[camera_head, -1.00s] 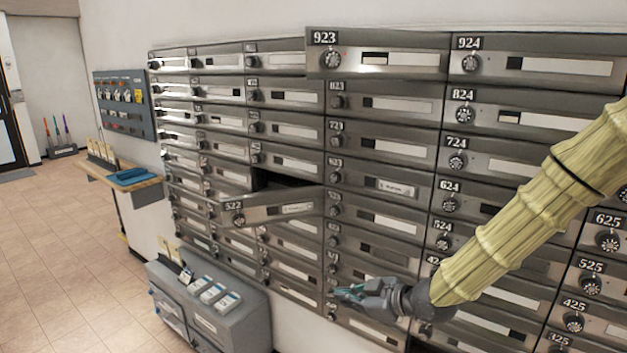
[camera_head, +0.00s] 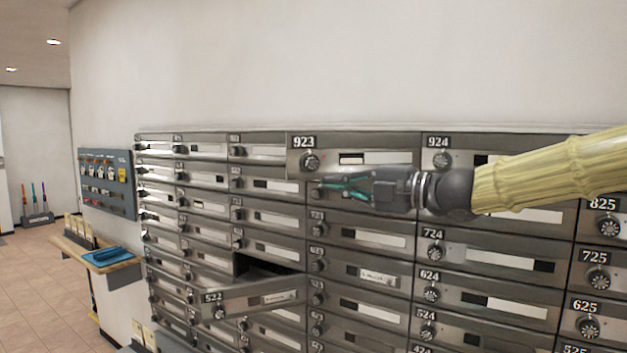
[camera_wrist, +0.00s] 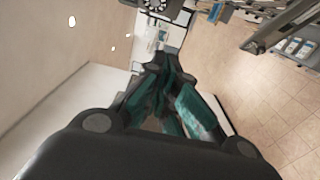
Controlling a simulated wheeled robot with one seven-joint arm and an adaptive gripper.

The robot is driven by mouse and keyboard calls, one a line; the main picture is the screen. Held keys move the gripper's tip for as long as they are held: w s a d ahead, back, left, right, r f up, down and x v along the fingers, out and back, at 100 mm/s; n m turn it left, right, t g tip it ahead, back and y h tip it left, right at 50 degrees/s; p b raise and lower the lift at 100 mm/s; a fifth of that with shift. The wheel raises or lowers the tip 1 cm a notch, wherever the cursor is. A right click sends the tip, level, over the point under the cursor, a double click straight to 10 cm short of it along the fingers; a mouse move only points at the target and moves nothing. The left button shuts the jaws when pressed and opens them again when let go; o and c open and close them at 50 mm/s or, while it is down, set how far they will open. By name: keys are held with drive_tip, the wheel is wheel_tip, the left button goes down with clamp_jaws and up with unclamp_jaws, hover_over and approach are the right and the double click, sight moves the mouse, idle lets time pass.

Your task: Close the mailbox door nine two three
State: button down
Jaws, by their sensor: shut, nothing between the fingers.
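The door labelled 923 (camera_head: 385,158) is in the top row in the head view, with its dial lock at its left end. Its left edge juts past the column below, so it seems to stand out from the cabinet face; how far I cannot tell. My gripper (camera_head: 322,186) points left, just below the door's lower edge and in front of the row below. Its teal fingers are shut and empty. I cannot tell whether it touches the door. In the wrist view the fingers (camera_wrist: 158,66) meet at their tips, with a dial near the top edge.
Door 522 (camera_head: 262,297) hangs open at lower middle, sticking out from the cabinet. Door 924 (camera_head: 510,160) is beside 923 on the right. A shelf with a blue item (camera_head: 104,257) and a grey panel (camera_head: 108,180) are at left. The wall above the cabinet is bare.

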sight(294, 177)
drive_tip(key=shift+w+d+p+x, duration=0.35)
drive_tip(key=shift+p+x, duration=0.5)
drive_tip(key=shift+x, duration=1.25)
drive_tip(key=shift+w+d+p+x, duration=0.3)
drive_tip(key=shift+p+x, duration=0.6)
drive_tip(key=shift+x, duration=1.2)
drive_tip(key=shift+w+d+p+x, duration=0.15)
drive_tip(key=shift+w+p+x, duration=0.55)
drive_tip(key=shift+x, duration=1.4)
drive_tip(key=shift+s+d+f, duration=0.1)
drive_tip(key=shift+s+f, duration=0.05)
drive_tip(key=shift+s, duration=0.05)
drive_tip(key=shift+w, duration=0.1)
